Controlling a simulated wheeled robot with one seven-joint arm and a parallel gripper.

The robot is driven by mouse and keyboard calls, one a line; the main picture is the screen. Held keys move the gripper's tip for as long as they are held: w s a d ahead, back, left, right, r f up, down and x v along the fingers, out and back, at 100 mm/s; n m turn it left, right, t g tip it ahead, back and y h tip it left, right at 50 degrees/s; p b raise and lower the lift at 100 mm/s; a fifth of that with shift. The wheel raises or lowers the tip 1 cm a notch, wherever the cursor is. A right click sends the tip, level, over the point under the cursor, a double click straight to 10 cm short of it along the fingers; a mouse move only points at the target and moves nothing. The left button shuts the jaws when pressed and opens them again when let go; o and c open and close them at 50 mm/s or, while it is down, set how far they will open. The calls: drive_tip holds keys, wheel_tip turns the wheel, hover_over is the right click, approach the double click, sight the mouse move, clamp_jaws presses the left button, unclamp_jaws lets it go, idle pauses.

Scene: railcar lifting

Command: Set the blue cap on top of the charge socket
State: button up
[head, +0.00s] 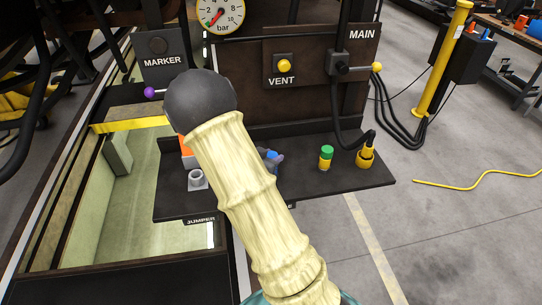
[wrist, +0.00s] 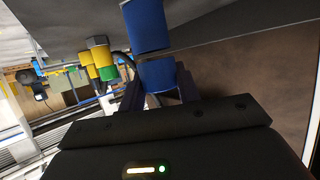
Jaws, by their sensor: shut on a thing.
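My gripper (wrist: 168,94) shows in the wrist view with its dark fingers shut on the blue cap (wrist: 158,75). In the head view the arm covers most of the gripper, and only a small blue part of the cap (head: 272,154) shows beside the arm, over the dark shelf. In the wrist view another blue cylinder, seemingly the charge socket (wrist: 145,26), lies in line with the cap, on the shelf side. A thin dark line divides the two; I cannot tell whether they touch.
On the dark shelf (head: 345,181) stand a grey socket (head: 197,181), a green-topped yellow fitting (head: 326,158) and a yellow plug with a cable (head: 366,157). An orange part (head: 187,148) is partly hidden. The dark panel (head: 310,100) rises behind the shelf.

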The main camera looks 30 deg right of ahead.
drive_tip(key=shift+f, duration=0.3)
drive_tip(key=shift+f+b, duration=0.2)
drive_tip(key=shift+b, duration=0.2)
drive_tip(key=o, duration=0.9)
drive_tip(key=shift+r, duration=0.1)
drive_tip(key=shift+r+p, duration=0.45)
drive_tip(key=b+v, duration=0.1)
drive_tip(key=v, duration=1.1)
drive_tip(key=shift+b, duration=0.3)
